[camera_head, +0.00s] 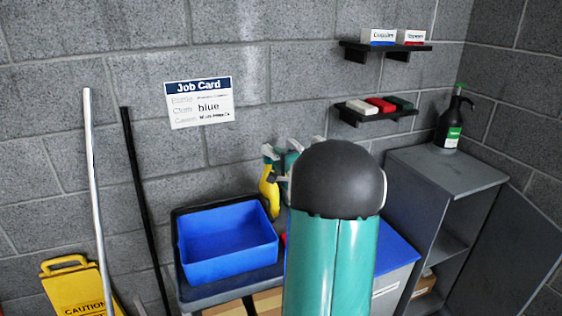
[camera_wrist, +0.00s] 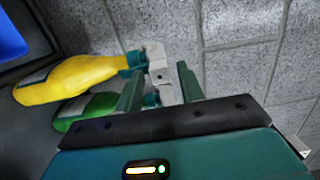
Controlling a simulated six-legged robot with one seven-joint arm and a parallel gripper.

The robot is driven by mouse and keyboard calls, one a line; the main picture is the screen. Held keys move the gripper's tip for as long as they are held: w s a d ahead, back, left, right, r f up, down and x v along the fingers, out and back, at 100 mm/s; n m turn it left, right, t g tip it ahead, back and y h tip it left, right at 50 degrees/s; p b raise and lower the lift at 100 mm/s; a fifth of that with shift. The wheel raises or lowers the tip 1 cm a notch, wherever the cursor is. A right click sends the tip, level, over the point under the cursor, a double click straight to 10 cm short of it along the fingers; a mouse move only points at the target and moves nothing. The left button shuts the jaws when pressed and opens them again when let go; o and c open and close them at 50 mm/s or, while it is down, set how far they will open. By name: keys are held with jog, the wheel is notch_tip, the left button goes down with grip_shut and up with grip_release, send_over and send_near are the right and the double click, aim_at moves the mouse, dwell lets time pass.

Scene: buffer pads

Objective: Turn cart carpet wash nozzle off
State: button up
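A yellow spray bottle (camera_head: 268,190) stands on the cart beside the blue bin; it also shows lying across the wrist view (camera_wrist: 70,78), with a teal collar and a pale grey spray head (camera_wrist: 157,62). A green bottle (camera_wrist: 88,110) is next to it, its teal collar partly behind my gripper. I cannot read either label, so I cannot tell which is the carpet wash. My gripper (camera_wrist: 160,78) is open, its two green fingers apart on either side of pale spray-head parts. I cannot tell whether they touch. In the head view my arm hides the gripper.
The cart holds a blue bin (camera_head: 226,245). A yellow caution sign (camera_head: 72,285) and two poles stand left. A grey cabinet (camera_head: 440,172) with a black spray bottle (camera_head: 451,122) stands right. Small shelves (camera_head: 385,48) and a job card (camera_head: 198,102) are on the block wall.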

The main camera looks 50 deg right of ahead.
jog(key=c, duration=0.6)
jog(key=shift+o, duration=0.2)
jog(key=n, duration=1.8)
jog(key=shift+n, duration=0.4)
jog(key=o, duration=0.6)
jog(key=shift+c, duration=0.2)
jog(key=v, duration=0.7)
